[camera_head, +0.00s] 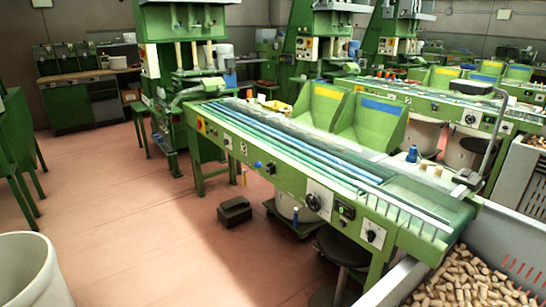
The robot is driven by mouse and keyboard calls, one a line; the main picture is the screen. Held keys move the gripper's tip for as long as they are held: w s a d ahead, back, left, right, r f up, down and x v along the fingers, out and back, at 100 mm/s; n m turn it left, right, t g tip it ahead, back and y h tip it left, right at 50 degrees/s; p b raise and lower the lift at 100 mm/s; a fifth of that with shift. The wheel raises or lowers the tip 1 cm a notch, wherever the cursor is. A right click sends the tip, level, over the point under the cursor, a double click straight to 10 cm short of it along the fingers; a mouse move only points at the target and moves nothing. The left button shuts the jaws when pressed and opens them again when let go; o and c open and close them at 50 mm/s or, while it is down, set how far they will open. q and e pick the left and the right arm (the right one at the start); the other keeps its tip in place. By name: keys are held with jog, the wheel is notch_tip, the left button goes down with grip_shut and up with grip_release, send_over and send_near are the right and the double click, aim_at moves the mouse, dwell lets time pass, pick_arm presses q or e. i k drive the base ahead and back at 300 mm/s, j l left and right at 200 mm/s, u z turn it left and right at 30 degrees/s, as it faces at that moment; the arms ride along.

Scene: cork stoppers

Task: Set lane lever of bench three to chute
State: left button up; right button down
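A long green sorting bench (290,178) with blue, white and green lanes runs from the middle of the view toward the lower right. Another green bench (440,101) stands behind at the right. Neither of my grippers shows.
A grey crate (392,284) full of corks fills the lower right corner. A round stool (343,246) and a dark foot box (234,211) stand before the bench. A pale bin (32,270) is at the lower left. The reddish floor between is clear.

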aim_at(258, 165)
jog(key=i+j+z, duration=0.2)
jog(key=i+j, duration=0.2)
jog(key=i+j+z, duration=0.15)
jog(key=i+j, duration=0.3)
jog(key=i+j+z, duration=0.2)
jog(key=i+j, duration=0.2)
jog(key=j, duration=0.2)
jog(key=i+j, duration=0.4)
jog(key=u, duration=1.05)
jog(key=k+j, duration=0.05)
